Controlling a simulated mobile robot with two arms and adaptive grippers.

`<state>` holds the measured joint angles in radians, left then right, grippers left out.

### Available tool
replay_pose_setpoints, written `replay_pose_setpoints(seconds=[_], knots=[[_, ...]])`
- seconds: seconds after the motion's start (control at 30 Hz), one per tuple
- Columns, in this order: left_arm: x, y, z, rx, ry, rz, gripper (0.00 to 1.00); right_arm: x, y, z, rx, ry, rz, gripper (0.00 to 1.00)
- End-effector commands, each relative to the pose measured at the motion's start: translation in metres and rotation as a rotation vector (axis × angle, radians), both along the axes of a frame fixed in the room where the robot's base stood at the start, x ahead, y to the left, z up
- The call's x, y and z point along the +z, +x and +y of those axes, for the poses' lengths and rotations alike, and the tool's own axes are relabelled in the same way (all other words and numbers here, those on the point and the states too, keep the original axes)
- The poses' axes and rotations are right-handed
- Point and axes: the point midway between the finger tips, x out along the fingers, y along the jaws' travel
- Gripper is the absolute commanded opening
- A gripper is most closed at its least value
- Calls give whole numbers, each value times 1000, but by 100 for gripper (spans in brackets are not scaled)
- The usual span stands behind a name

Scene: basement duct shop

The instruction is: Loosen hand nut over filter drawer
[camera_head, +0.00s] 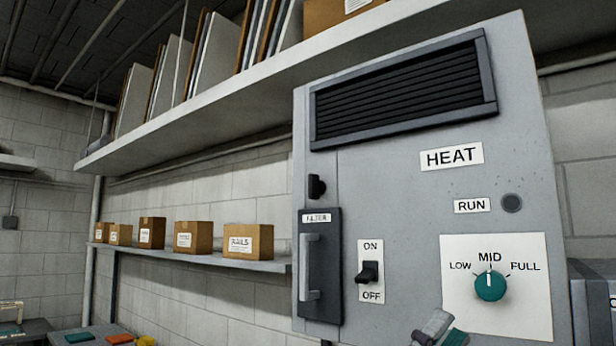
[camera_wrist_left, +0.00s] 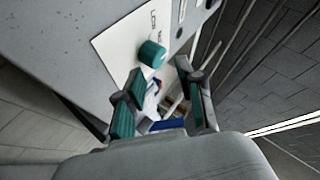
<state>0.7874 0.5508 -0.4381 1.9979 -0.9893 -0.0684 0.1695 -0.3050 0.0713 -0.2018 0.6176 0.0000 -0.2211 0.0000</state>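The black hand nut (camera_head: 316,187) sits on the grey heater cabinet's front, just above the dark filter drawer (camera_head: 333,290). The drawer has a FILTER label and a grey vertical handle (camera_head: 309,268), and appears shut. My left gripper (camera_head: 438,328) shows only in part at the bottom edge of the head view, low and to the right of the nut and drawer. In the left wrist view its two teal-padded fingers (camera_wrist_left: 160,85) are apart with nothing held between them. The hand nut cannot be made out in the wrist view. My right gripper is not in view.
The cabinet (camera_head: 400,180) carries an ON/OFF switch (camera_head: 369,273) beside the drawer and a teal MID dial (camera_head: 490,286), which also shows beyond my fingertips in the wrist view (camera_wrist_left: 152,53). A shelf with boxes (camera_head: 200,262) runs left of the cabinet; another shelf (camera_head: 200,108) hangs above.

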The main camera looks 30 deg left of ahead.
Motion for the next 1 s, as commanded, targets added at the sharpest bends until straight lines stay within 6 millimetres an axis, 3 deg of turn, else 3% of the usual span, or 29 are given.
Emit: replay_pose_setpoints(seconds=[0.03, 0.1, 0.17, 0.27, 0.37, 0.47, 0.6, 0.7, 0.83, 1.0], knots=[[30, -8, -11, 16, 143, -112, 38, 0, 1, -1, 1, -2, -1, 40], [55, -16, -24, 47, 343, -231, 38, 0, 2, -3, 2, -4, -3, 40], [72, -19, -29, 93, 515, -310, 38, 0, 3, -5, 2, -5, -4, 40], [99, -17, -21, 211, 794, -393, 38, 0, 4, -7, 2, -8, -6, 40], [130, -11, 11, 377, 1048, -408, 38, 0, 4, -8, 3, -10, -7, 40], [166, -11, 65, 576, 1257, -346, 38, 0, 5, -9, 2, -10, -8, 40], [214, -33, 157, 842, 1423, -166, 38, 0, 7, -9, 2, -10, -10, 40], [236, -56, 211, 975, 1464, -31, 38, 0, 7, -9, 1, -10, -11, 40], [248, -78, 252, 1062, 1475, 82, 38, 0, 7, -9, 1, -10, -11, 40], [251, -76, 262, 1082, 1478, 119, 38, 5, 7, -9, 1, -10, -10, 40]])
